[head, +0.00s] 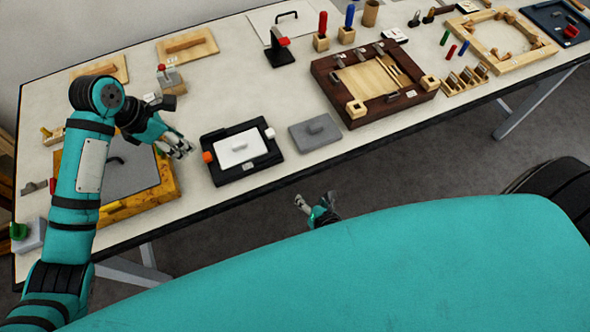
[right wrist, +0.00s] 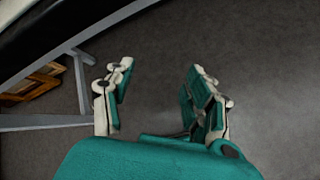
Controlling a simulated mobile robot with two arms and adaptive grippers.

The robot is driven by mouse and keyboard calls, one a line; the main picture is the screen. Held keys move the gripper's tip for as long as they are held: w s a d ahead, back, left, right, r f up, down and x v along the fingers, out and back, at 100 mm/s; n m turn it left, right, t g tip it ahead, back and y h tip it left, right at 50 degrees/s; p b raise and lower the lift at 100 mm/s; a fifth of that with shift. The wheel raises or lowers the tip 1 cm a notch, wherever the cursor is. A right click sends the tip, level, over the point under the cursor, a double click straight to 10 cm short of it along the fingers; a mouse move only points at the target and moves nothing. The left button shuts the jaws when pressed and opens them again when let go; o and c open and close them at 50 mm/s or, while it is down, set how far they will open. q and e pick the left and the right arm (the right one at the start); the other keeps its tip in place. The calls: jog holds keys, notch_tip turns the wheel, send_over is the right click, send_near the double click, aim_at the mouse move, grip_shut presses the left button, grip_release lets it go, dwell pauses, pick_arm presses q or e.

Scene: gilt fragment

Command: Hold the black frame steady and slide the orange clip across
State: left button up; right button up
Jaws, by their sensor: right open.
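The black frame (head: 233,173) lies flat on the table near its front edge, with a white panel (head: 236,149) and grey handle inside it. The orange clip (head: 207,157) sits on the frame's left side; a white clip (head: 270,133) sits on its right side. My left gripper (head: 181,148) hangs left of the frame, close to the orange clip but apart from it. Its finger opening is too small to judge. My right gripper (head: 316,204) is open and empty, out in front of the table edge; its spread fingers show over bare floor in the right wrist view (right wrist: 163,75).
A grey plate with a handle (head: 316,131) lies just right of the frame. A yellow-edged board (head: 166,184) lies under my left forearm. A dark wooden tray (head: 378,112) stands further right, and a black stand (head: 279,55) behind. Table legs show below the edge.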

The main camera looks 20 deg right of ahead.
jog(key=w+a+r+n+t, duration=0.15)
jog(key=r+n, duration=0.25)
jog(key=r, duration=0.5)
jog(key=a+r+n+t, duration=0.3)
jog(key=r+n, duration=0.1)
jog(key=r, duration=0.6)
send_near(269, 133)
jog(key=shift+y, duration=0.3)
jog(key=x, duration=0.9)
jog(key=shift+w+d, duration=0.1)
jog(key=shift+d, duration=0.1)
